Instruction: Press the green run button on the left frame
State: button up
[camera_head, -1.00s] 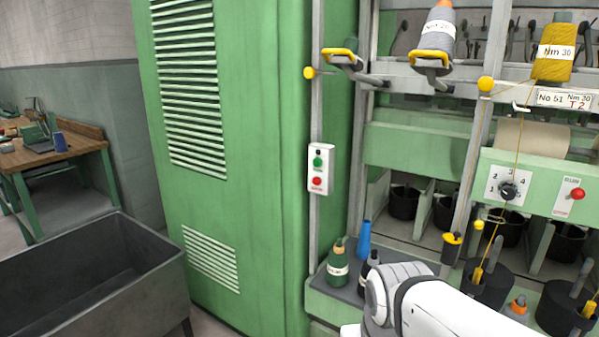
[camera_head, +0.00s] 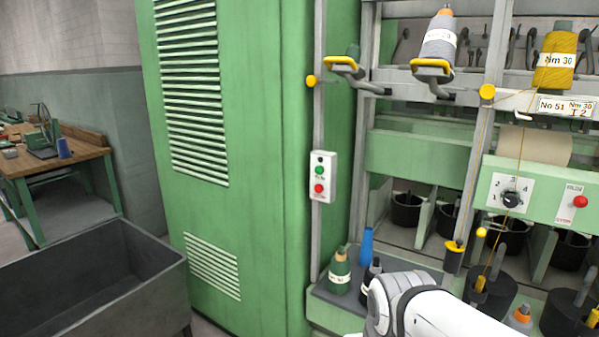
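The green run button (camera_head: 319,170) sits on a white switch box (camera_head: 321,177) fixed to a grey upright post beside the tall green cabinet. A red button (camera_head: 318,188) is just below it on the same box, and a small dark spot shows above it. My white arm shows at the bottom right, below and to the right of the switch box and apart from it. No gripper fingers can be made out in the view.
A control panel (camera_head: 530,197) with a dial and another red button is at right. A dark bin (camera_head: 95,275) stands at lower left.

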grip_shut()
dwell(1.2)
